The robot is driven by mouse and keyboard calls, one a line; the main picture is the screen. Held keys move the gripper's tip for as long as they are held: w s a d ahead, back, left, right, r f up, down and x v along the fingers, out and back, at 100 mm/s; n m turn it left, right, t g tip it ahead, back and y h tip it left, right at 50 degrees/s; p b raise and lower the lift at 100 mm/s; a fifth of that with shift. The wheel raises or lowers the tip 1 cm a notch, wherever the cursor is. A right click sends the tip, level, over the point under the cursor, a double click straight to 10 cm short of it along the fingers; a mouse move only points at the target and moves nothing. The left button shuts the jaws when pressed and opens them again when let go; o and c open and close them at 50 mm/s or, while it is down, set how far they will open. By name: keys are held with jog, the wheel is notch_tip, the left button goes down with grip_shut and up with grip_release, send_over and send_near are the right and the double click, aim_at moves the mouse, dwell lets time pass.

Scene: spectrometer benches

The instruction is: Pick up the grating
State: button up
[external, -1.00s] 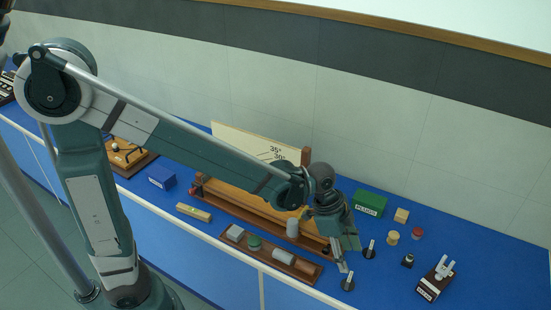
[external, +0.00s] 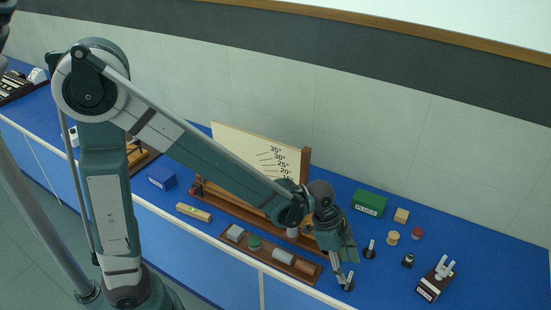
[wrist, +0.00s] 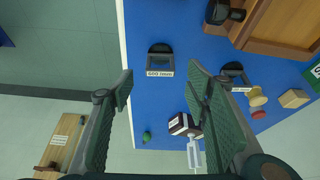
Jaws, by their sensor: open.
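A grating in a dark frame, labelled "600 l/mm" (wrist: 160,60), stands on the blue bench just beyond my fingertips in the wrist view. In the external view it is the thin plate on a round black foot (external: 348,286) near the bench's front edge. A second, similar framed grating (wrist: 234,75) stands to its right, partly hidden by my right finger; it also shows in the external view (external: 370,252). Its label is partly covered. My gripper (wrist: 160,87) is open and empty, its fingers on either side of the first grating's line. In the external view my gripper (external: 345,270) is close to that grating.
A wooden tray (external: 225,242) with several blocks lies left of my gripper. Behind it stands a wooden rig with an angle board (external: 235,140). A green box (external: 370,203), wooden cube (external: 401,215) and pronged block (external: 435,284) are to the right. The bench's front edge is close.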

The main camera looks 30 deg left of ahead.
aim_at(349, 279)
jog(key=shift+d+f, duration=0.25)
jog(key=shift+f, duration=0.45)
jog(key=shift+b+x, duration=0.85)
jog(key=shift+x, duration=1.75)
jog(key=shift+a, duration=0.1)
jog(key=c, duration=1)
